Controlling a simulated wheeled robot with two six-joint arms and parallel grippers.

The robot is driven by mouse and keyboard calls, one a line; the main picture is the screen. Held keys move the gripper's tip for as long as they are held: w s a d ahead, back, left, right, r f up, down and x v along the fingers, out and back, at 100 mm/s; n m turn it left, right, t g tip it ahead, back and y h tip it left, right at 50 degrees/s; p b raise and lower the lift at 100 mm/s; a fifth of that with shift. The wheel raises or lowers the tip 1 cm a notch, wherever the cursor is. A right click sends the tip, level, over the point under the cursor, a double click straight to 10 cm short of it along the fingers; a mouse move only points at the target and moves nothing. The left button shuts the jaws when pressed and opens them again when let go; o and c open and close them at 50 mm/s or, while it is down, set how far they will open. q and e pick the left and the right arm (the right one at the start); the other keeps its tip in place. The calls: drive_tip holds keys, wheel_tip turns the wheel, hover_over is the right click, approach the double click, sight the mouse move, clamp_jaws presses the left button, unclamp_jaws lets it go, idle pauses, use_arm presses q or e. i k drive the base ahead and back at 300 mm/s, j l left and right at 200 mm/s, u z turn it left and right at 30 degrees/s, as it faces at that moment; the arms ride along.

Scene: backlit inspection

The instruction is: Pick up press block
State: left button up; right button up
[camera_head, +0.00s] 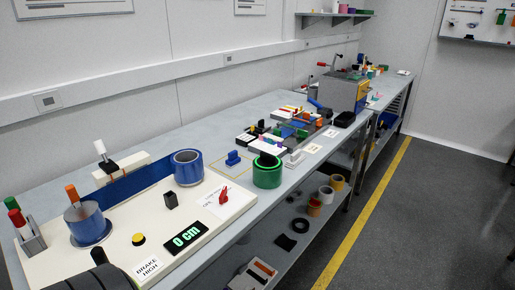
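I cannot tell for certain which thing is the press block. A small blue block (233,158) with a raised part stands on a pale marked square on the bench, left of a green roll. A small dark block (171,201) stands on the cream board, in front of the blue roll. Neither of my grippers shows in the head view, and nothing is seen touching either block.
The cream board (222,215) carries a blue tape strip (133,190), a blue roll (188,168), a green "0 cm" display (186,238) and a red lever (224,196). The green roll (267,172) stands beyond it. Coloured parts crowd the bench further back.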

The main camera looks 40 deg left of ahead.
sight(233, 160)
drive_tip(key=i, duration=1.7)
drive_tip(key=i+l+u, duration=0.1)
drive_tip(key=i+u, duration=0.35)
drive_tip(key=i+l+u, duration=0.3)
drive_tip(key=i+u, duration=0.25)
drive_tip(key=u, duration=1.8)
